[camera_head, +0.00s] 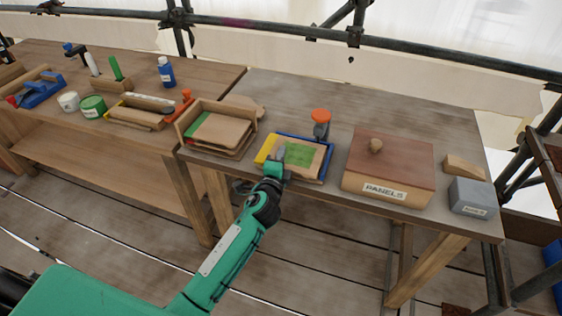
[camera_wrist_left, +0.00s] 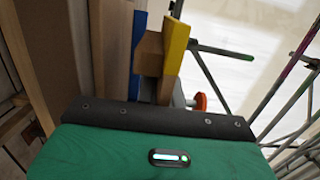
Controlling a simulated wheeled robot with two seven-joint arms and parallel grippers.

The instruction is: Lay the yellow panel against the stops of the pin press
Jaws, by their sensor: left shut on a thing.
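The yellow panel (camera_head: 264,150), a wooden piece with a yellow edge, is at the left side of the pin press. My left gripper (camera_head: 281,155) is shut on it, at the press's front left. The press has blue stops (camera_head: 329,160) along its back and right, a green bed (camera_head: 302,154) and an orange knob (camera_head: 320,115). In the left wrist view the panel's yellow edge (camera_wrist_left: 177,42) stands apart from a blue stop (camera_wrist_left: 138,52) at the far end. The fingers hide part of the panel, so I cannot tell whether it touches any stop. My right gripper is not in view.
A wooden tray (camera_head: 184,131) with other panels stands left of the press. The table (camera_head: 275,95) is clear behind the press.

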